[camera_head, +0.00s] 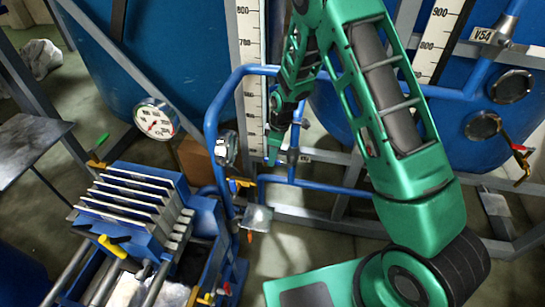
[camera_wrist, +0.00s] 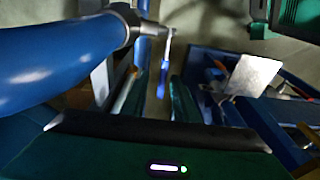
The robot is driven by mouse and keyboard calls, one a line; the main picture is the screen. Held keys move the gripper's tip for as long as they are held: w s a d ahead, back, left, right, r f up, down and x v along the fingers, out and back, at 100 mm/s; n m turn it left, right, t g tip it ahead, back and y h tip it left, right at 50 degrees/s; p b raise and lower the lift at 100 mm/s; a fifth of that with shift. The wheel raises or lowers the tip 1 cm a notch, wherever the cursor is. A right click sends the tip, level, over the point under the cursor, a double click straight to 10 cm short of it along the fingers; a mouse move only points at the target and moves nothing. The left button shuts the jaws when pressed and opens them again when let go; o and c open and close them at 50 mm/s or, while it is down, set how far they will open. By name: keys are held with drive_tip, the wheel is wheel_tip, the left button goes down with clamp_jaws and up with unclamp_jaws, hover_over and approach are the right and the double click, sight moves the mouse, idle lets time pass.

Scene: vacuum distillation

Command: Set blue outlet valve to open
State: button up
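The blue valve handle (camera_wrist: 164,78) hangs from a grey stem (camera_wrist: 155,30) on a metal pipe fitting in the wrist view. It is a thin lever with a blue grip, pointing toward the gap between my fingers. My gripper (camera_wrist: 156,100) is open, with one dark finger on each side of that gap. The handle appears free of both fingers; whether its lower end lies between them is hard to tell. In the head view my gripper (camera_head: 282,150) is by the blue pipes in front of the scale, and the blue handle cannot be made out clearly there.
A thick blue pipe (camera_wrist: 50,65) is close on the left in the wrist view. A metal plate (camera_wrist: 252,74) is at the right. In the head view, a blue pipe frame (camera_head: 212,120), a pressure gauge (camera_head: 155,119) and a filter press (camera_head: 135,200) stand left of my arm.

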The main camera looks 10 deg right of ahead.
drive_tip(key=shift+s+r, duration=0.1)
wheel_tip(320, 180, up, 10)
drive_tip(key=d, duration=0.1)
drive_tip(key=shift+s+d+r, duration=0.15)
drive_tip(key=shift+s+r, duration=0.05)
drive_tip(key=shift+s, duration=0.05)
drive_tip(key=shift+c, duration=0.3)
